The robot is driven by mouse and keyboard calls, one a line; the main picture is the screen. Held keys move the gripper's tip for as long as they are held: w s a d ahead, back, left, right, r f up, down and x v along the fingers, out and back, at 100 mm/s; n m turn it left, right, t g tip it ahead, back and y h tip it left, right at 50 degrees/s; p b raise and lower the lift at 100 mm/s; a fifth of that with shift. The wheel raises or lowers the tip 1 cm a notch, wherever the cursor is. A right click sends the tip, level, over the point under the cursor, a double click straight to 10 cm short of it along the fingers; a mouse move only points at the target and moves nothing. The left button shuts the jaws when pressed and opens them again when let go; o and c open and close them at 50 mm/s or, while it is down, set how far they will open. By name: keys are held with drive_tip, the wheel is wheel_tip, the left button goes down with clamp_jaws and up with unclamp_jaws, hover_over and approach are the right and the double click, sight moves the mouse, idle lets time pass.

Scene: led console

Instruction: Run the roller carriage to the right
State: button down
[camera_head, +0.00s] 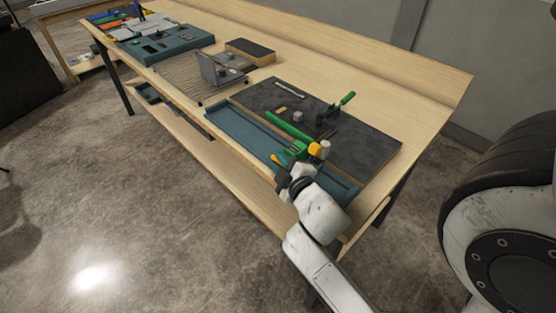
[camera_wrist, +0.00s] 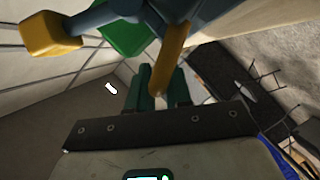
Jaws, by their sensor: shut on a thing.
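The roller carriage appears to be the green and blue-grey assembly (camera_head: 299,149) with yellow-orange parts, at the front edge of the dark mat by the long blue-grey tray. In the wrist view, its blue-grey body (camera_wrist: 110,15) shows at the top with a yellow knob (camera_wrist: 50,36) to the left. My gripper (camera_head: 285,167) is at the carriage's near side. In the wrist view, my gripper (camera_wrist: 160,90) is shut on a yellow-orange handle (camera_wrist: 171,58) that hangs from the body. The exact contact in the head view is hidden by my wrist.
The blue-grey tray (camera_head: 240,129) runs along the bench front. The dark mat (camera_head: 362,150) holds a green-handled clamp (camera_head: 338,105) and small blocks. A metal bracket on a slatted rack (camera_head: 190,82) and a teal console (camera_head: 165,45) stand farther left. The bench's right end is bare.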

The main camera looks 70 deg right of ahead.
drive_tip(key=shift+s+d+f, duration=0.1)
drive_tip(key=shift+s+f, duration=0.05)
drive_tip(key=c, duration=1.2)
unclamp_jaws()
drive_tip(key=shift+o, duration=0.4)
